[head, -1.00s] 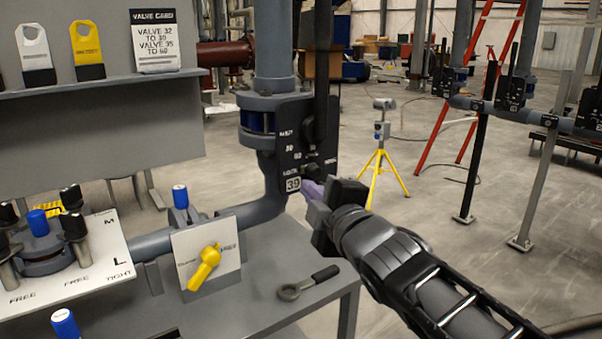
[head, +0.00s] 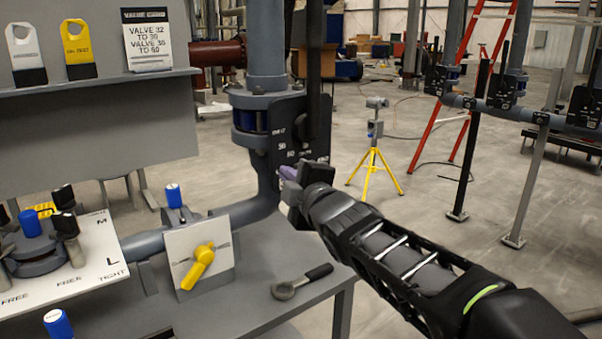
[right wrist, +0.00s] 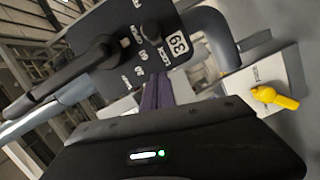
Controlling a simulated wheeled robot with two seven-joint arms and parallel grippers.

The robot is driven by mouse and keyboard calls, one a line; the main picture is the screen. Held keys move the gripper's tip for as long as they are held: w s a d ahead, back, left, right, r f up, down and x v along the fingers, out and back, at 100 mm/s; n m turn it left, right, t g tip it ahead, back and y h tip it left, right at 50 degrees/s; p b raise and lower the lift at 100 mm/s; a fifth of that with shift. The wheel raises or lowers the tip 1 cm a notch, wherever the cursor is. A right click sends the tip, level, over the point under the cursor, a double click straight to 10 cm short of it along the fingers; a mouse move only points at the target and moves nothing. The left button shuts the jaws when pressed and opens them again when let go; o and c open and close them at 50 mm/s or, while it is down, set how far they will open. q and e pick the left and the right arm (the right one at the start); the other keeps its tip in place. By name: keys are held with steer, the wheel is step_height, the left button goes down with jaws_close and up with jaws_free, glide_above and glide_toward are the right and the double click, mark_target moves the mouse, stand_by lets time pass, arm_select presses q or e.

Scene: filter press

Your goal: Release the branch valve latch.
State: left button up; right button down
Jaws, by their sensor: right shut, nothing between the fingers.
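The branch valve has a black plate (head: 282,135) on the grey vertical pipe, with a long black lever handle (head: 318,75) standing upright over it. In the right wrist view the plate (right wrist: 118,75) carries the number 39, small position marks, the lever handle (right wrist: 70,75) and a small round black latch knob (right wrist: 151,32). My right gripper (head: 288,178) is shut and empty, its purple fingertips at the plate's lower part. In the right wrist view the fingertips (right wrist: 158,90) lie just below the knob; contact cannot be told. My left gripper is not in view.
A grey bench (head: 255,265) below holds a loose black-handled tool (head: 300,282) and a white panel with a yellow knob (head: 200,262). A shelf with tags (head: 78,50) and a valve card (head: 147,40) is at left. A yellow tripod (head: 372,165) stands behind on open floor.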

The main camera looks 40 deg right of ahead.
mark_target(293, 165)
steer(key=shift+x, duration=1.1)
steer(key=d, duration=0.1)
steer(key=d+p, duration=0.1)
steer(key=d, duration=0.1)
steer(key=shift+d+f+p, duration=0.15)
steer(key=shift+f+p, duration=0.1)
steer(key=shift+p, duration=0.1)
steer(key=shift+d+f, duration=0.25)
steer(key=shift+d, duration=0.05)
steer(key=shift+d, duration=0.1)
